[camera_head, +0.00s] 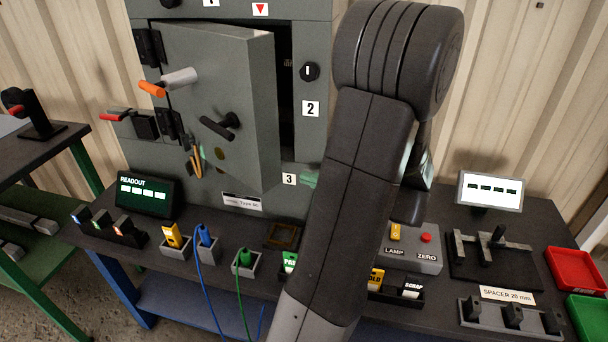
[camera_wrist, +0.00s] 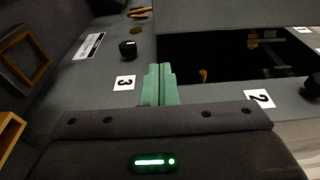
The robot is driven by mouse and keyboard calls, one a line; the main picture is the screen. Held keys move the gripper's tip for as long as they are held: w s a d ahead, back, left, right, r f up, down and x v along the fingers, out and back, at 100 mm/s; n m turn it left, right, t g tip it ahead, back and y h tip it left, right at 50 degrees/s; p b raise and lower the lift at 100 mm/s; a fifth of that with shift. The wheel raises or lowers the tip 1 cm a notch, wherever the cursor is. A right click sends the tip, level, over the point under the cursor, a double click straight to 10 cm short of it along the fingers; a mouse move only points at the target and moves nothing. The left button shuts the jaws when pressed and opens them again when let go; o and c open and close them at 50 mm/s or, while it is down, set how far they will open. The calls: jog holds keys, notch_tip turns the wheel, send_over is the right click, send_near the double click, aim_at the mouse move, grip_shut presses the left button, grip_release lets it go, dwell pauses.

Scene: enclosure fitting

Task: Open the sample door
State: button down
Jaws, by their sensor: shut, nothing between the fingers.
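The grey sample door (camera_head: 222,100) stands ajar on the cabinet, with its hinges at the left and a dark gap along its right edge. A black lever handle (camera_head: 220,126) is on its face. In the wrist view the door (camera_wrist: 235,12) crosses the top, and the dark cabinet interior (camera_wrist: 225,58) shows below it. My gripper (camera_wrist: 160,72) is shut and empty, its green fingers pressed together over the cabinet frame between labels 3 and 2.
A black knob (camera_wrist: 128,49) sits beside label 3 and another (camera_head: 309,71) above label 2 on the frame. The bench holds a readout (camera_head: 145,194), coloured plugs with cables, and a lamp box (camera_head: 412,258). Red (camera_head: 575,270) and green trays are at the right.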

jog(key=x, duration=0.9)
jog(key=shift+s+b, duration=0.15)
jog(key=shift+b, duration=0.15)
